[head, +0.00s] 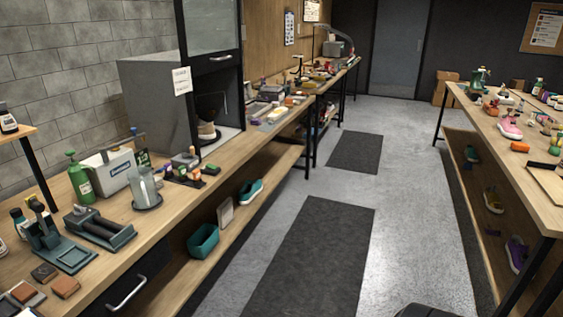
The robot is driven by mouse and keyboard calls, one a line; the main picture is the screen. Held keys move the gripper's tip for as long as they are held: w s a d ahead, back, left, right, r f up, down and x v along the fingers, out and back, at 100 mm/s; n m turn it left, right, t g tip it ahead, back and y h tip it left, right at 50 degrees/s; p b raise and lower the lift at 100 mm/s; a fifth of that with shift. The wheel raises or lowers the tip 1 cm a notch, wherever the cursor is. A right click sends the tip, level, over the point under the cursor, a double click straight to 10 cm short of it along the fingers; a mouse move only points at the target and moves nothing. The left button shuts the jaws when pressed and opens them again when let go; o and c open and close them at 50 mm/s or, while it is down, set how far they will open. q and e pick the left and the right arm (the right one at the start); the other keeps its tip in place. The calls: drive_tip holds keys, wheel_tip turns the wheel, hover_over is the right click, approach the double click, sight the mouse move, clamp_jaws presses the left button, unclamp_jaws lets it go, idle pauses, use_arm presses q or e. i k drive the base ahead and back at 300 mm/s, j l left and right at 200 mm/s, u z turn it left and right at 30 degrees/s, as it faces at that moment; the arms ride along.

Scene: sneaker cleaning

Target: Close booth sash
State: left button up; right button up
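The grey booth (150,103) stands on the long left workbench, with a paper notice (182,81) on its side. Its dark-framed glass sash (212,30) is raised, and its upper end runs out of the picture. A small handle (220,58) shows on the sash's lower rail. The front opening below the sash is uncovered. Neither of my grippers is in view.
The left workbench (165,217) holds a green spray bottle (80,178), a white case (110,171) and a glass jar (145,187) before the booth. A right workbench (515,140) carries shoes and bottles. The aisle between, with dark mats (314,257), is clear.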

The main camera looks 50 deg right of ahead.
sight(209, 62)
drive_tip(key=i+l+z, duration=0.15)
drive_tip(key=l+z, duration=0.15)
drive_tip(key=l, duration=0.15)
drive_tip(key=i+l+z, duration=0.6)
drive_tip(key=l, duration=0.15)
drive_tip(key=i+l, duration=0.25)
drive_tip(key=l, duration=0.25)
drive_tip(key=i+l+u, duration=0.35)
drive_tip(key=i, duration=0.4)
drive_tip(key=i+l+u, duration=0.35)
drive_tip(key=i+l, duration=0.35)
drive_tip(key=i+l+u, duration=0.3)
drive_tip(key=i+l, duration=0.25)
drive_tip(key=l, duration=0.35)
drive_tip(key=i, duration=0.45)
